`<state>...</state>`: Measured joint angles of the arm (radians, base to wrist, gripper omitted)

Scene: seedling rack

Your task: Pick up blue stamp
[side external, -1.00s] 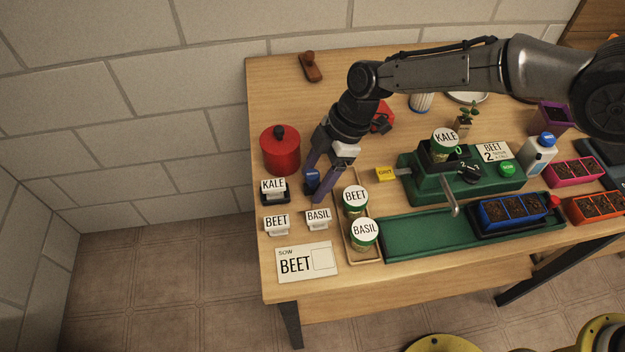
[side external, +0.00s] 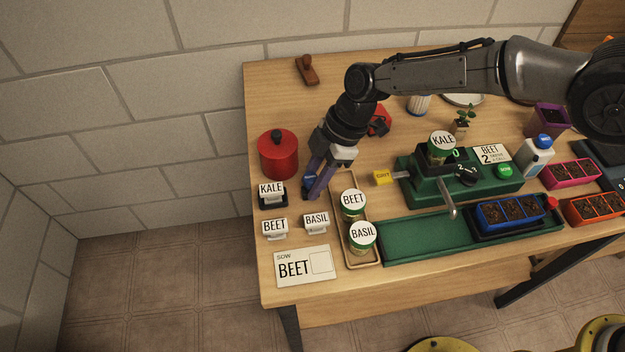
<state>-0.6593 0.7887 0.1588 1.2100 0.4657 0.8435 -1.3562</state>
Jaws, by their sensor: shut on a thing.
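The blue stamp (side external: 309,174) shows as a small blue patch between the fingers of my gripper (side external: 313,179). My gripper points down and is shut on the stamp. The fingers hide much of the stamp, and I cannot tell whether its underside touches the table. It is just right of the KALE marker (side external: 271,191) and behind the BASIL marker (side external: 316,222).
A red lidded pot (side external: 278,155) stands close behind and left of my gripper. A wooden tray (side external: 362,263) with BEET and BASIL jars is close on the right. A green machine (side external: 470,190) stands further right. A SOW BEET card (side external: 303,266) lies in front.

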